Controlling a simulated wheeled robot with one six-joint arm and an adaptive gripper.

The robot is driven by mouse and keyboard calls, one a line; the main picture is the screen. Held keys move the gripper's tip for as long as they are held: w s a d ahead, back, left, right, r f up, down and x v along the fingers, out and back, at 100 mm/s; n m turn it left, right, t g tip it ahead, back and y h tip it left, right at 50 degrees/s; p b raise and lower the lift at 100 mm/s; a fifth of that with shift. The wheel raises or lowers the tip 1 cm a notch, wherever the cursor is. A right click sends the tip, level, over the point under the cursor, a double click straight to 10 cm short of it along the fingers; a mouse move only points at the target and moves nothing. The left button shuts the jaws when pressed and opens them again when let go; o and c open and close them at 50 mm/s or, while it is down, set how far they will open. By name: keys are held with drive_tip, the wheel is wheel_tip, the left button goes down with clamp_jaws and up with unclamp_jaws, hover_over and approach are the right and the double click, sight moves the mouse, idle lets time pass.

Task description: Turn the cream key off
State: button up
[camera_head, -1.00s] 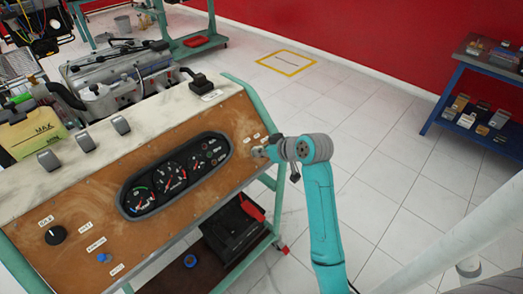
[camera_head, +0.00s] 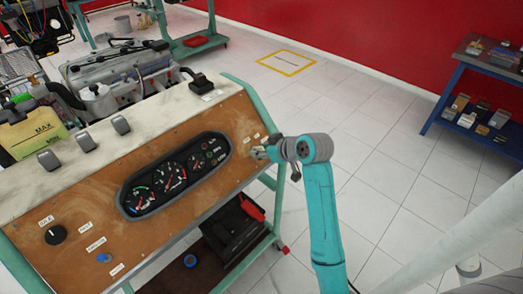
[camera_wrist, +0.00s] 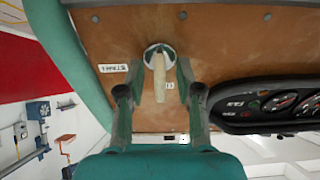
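The cream key (camera_wrist: 159,78) sits in a round silver switch on the brown panel (camera_wrist: 100,40) in the wrist view. Its long handle points down in that picture, toward my gripper. My gripper (camera_wrist: 160,97) is open, with one finger on each side of the key and a visible gap to it on both sides. A START label (camera_wrist: 113,68) is left of the switch. In the head view my gripper (camera_head: 262,153) is at the right end of the brown panel (camera_head: 110,180), and hides the key there.
The black gauge cluster (camera_head: 175,175) lies left of my gripper on the panel. A black knob (camera_head: 55,235) and a blue button (camera_head: 103,257) are at the lower left. A black battery (camera_head: 230,230) stands on the lower shelf. Open tiled floor (camera_head: 400,190) lies to the right.

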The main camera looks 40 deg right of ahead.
drive_tip(key=v, duration=1.2)
idle(0.3)
